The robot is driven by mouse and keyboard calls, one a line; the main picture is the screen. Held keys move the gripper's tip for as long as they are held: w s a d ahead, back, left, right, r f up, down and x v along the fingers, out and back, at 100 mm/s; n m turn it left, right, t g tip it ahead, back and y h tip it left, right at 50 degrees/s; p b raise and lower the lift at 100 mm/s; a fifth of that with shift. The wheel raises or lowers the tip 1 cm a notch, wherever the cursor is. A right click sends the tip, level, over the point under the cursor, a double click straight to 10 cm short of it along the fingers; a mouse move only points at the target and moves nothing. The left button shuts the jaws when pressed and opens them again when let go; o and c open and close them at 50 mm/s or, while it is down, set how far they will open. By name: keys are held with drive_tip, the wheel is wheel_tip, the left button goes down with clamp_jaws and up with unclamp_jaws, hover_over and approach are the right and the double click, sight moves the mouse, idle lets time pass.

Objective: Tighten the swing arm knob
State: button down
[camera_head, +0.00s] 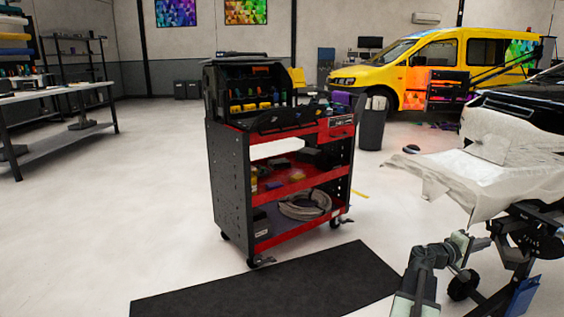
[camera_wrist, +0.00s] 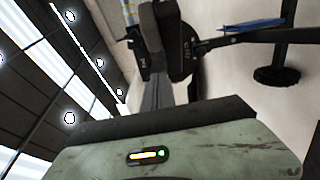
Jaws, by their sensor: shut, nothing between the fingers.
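The black stand with the swing arm (camera_head: 522,245) stands at the lower right in the head view, under the draped panel. It also shows in the wrist view as dark parts (camera_wrist: 185,50) and a bar running right. My gripper (camera_head: 474,243) is at the end of my grey arm, just left of the stand in the head view. It looks shut and empty. I cannot tell whether it touches the stand. I cannot make out the knob with certainty. My own grey-green housing fills the bottom of the wrist view.
A pale cloth (camera_head: 465,178) drapes over the car front above the stand. A blue piece (camera_head: 524,296) hangs low on the stand. A red and black tool cart (camera_head: 235,185) stands left, with a black mat (camera_head: 265,285) before it. The floor between is clear.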

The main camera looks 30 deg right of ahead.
sight(496, 230)
drive_tip(key=d+r+p, duration=0.1)
drive_tip(key=d, duration=0.1)
drive_tip(key=d+r+p, duration=0.1)
drive_tip(key=d, duration=0.1)
drive_tip(key=s+d+r+p, duration=0.1)
drive_tip(key=d, duration=0.1)
drive_tip(key=shift+s+r, duration=0.1)
drive_tip(key=shift+a, duration=0.1)
idle(0.7)
idle(0.6)
